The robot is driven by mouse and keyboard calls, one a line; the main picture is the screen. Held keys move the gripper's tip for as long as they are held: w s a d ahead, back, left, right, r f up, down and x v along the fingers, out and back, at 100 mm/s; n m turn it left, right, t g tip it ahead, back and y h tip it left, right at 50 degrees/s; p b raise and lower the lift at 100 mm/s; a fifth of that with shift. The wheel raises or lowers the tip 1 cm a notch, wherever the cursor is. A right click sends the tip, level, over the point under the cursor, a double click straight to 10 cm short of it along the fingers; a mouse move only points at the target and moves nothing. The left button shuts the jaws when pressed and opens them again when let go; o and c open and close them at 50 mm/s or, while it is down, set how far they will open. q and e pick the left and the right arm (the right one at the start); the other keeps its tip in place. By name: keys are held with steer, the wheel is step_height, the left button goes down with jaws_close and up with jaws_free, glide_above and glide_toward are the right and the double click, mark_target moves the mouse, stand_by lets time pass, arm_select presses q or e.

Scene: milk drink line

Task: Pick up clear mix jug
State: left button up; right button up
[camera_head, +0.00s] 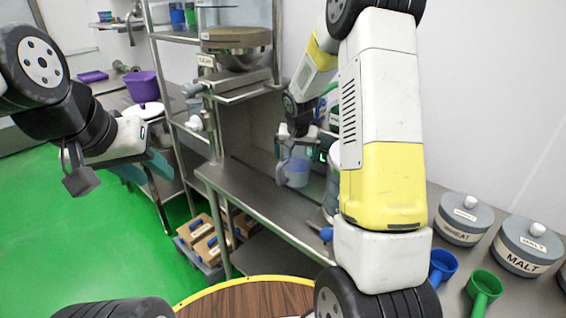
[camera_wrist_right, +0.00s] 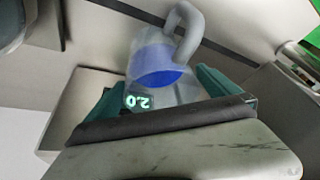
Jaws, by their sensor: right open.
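The clear mix jug (camera_head: 295,172) stands upright on the steel bench beside my right gripper in the head view. In the right wrist view the jug (camera_wrist_right: 158,62) is see-through with blue showing inside and a grey handle at its upper right. My right gripper (camera_wrist_right: 165,92) is open, with one teal finger on each side of the jug's near part. I cannot tell whether the fingers touch it. In the head view the right gripper (camera_head: 300,143) is partly hidden by its arm. My left gripper (camera_head: 145,170) hangs far from the jug; its finger gap is unclear.
The steel bench (camera_head: 265,200) has bare room left of the jug. A shelf unit with a large lidded pot (camera_head: 236,38) stands behind. Labelled canisters (camera_head: 465,215), a blue cup (camera_head: 441,266) and a green cup (camera_head: 484,290) are at the right. Boxes (camera_head: 197,230) sit low at the left.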

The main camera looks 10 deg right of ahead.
steer(key=c, duration=1.8)
